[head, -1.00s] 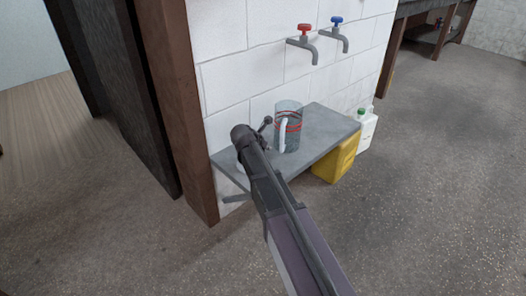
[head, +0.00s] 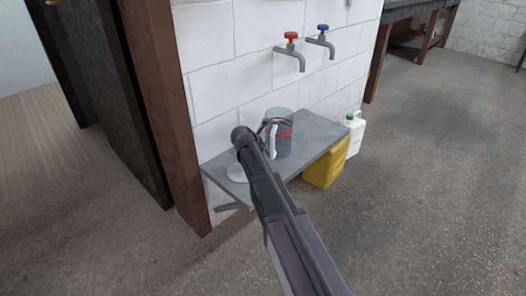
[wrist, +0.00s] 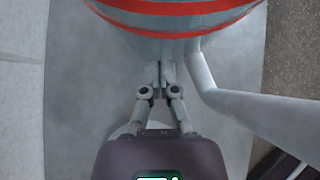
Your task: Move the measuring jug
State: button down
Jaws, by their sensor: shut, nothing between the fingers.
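The measuring jug (head: 284,146) is a clear grey vessel with red bands and a pale handle. It stands upright on the grey wall shelf (head: 318,147), below the taps. In the wrist view the jug (wrist: 165,48) fills the top, its handle (wrist: 265,112) running down to the right. My gripper (wrist: 159,72) is shut and empty, its fingertips close to the jug's side and left of the handle. I cannot tell whether they touch it. In the head view my gripper (head: 266,128) is at the jug's left, and my arm hides part of the shelf.
A red tap (head: 291,50) and a blue tap (head: 321,38) stick out of the white block wall above the shelf. A white round item (head: 236,173) lies on the shelf's left end. A yellow container (head: 324,170) and a white jug-like canister (head: 354,134) stand below at the right.

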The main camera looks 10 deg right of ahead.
aim_at(269, 127)
jog(key=w+d, duration=1)
jog(key=d, duration=0.1)
jog(key=shift+w+d, duration=0.2)
jog(key=shift+w, duration=0.15)
jog(key=shift+s+a, duration=0.1)
jog(key=shift+s+a, duration=1.4)
jog(key=shift+p+v, duration=3.5)
jog(key=shift+v, duration=1.5)
jog(key=shift+w, duration=0.1)
